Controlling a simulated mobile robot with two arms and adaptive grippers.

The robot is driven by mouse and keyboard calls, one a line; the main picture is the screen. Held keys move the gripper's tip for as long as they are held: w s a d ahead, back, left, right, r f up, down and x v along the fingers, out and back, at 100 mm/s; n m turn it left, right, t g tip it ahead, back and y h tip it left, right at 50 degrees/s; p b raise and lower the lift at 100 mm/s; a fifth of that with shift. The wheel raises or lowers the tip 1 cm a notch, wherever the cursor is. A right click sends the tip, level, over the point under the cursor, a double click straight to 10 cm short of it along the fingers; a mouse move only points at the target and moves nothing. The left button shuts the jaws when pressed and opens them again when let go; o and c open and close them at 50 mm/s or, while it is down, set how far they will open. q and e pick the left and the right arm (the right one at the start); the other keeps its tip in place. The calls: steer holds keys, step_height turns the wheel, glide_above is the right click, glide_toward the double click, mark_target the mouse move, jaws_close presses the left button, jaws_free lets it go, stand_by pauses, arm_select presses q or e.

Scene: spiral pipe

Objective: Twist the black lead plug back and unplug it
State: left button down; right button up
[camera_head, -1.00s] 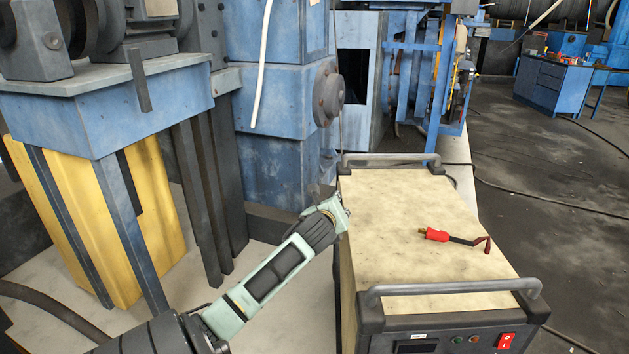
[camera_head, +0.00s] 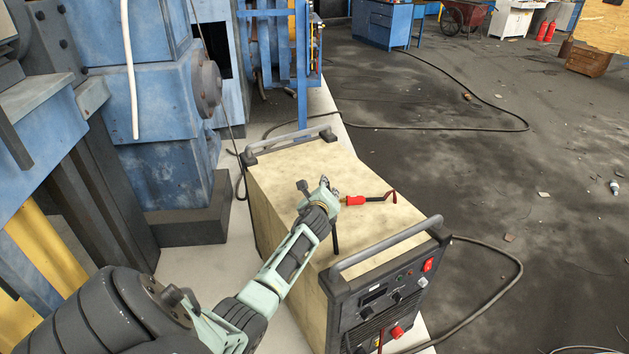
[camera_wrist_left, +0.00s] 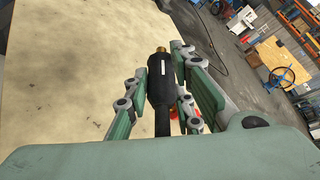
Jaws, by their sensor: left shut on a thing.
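My left gripper (camera_head: 328,188) is above the beige top of the welding machine (camera_head: 275,185). In the left wrist view, the fingers of this gripper (camera_wrist_left: 165,95) are shut around the black lead plug (camera_wrist_left: 160,80). The plug's brass tip points away from the wrist, and its black cable runs back towards it. In the head view the plug is mostly hidden by the gripper, and a black cable (camera_head: 335,235) hangs below. The plug is clear of the machine's front panel. My right gripper is not in view.
A red plug (camera_head: 355,201) with a bent lead lies on the machine's top, right of my gripper. Metal handles stand at the back (camera_head: 290,140) and front (camera_head: 388,246) of the top. A red connector (camera_head: 397,332) is on the front panel. Blue machinery stands at the left.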

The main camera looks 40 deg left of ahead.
arm_select(q)
steer(key=shift+w+d, duration=0.15)
steer(key=shift+f, duration=0.15)
step_height(320, 180, down, 5)
steer(key=b, duration=0.5)
steer(key=shift+w+f+b, duration=0.1)
steer(key=shift+f+b, duration=0.05)
steer(key=shift+b, duration=0.15)
steer(key=c, duration=1.4)
jaws_free()
steer(key=shift+c, duration=0.2)
steer(key=shift+o, duration=0.2)
steer(key=shift+s+d, duration=0.1)
steer(key=shift+s, duration=0.15)
